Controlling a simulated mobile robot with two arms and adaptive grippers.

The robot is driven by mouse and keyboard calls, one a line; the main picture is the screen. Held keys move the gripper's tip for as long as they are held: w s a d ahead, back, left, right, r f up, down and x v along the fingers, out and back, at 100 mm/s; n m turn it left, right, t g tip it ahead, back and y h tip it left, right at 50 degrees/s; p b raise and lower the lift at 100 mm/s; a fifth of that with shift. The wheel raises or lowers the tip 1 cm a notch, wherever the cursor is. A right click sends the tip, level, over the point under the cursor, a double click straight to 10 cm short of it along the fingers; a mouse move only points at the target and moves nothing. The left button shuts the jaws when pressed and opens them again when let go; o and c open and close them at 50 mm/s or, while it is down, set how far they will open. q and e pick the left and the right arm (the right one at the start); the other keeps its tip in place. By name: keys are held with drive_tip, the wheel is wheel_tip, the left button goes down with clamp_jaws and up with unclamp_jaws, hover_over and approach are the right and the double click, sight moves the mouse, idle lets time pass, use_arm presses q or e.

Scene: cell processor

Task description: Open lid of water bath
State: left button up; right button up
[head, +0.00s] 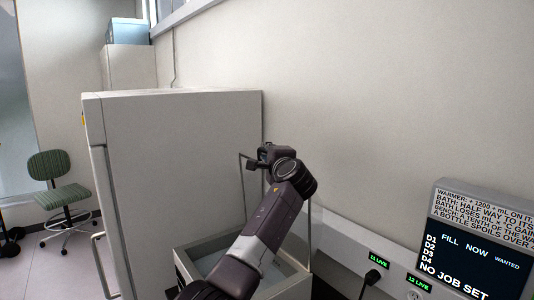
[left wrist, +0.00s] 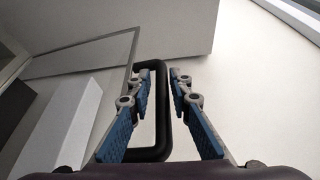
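The water bath (head: 187,267) is a pale box at the bottom centre of the head view, partly behind my left arm. Its clear, thin-framed lid (head: 309,238) stands raised at a steep angle, and part of the bath's inside shows. My left gripper (head: 265,156) is at the lid's upper edge. In the left wrist view, the lid's glass panel (left wrist: 85,57) is at upper left. The black loop handle (left wrist: 163,112) passes between the blue-padded fingers of my left gripper (left wrist: 160,78), with narrow gaps beside its bar. The fingers look open around it. My right gripper is out of view.
A tall pale cabinet (head: 180,170) stands left of and behind the bath. A wall rail with sockets (head: 380,264) and a plug (head: 372,277) runs to the right. A display (head: 475,255) stands at far right. A green chair (head: 60,190) is at left on open floor.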

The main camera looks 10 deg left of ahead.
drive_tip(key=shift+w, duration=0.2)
use_arm(q)
drive_tip(key=v, duration=1.2)
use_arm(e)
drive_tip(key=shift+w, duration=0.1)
use_arm(q)
drive_tip(key=shift+f, duration=0.1)
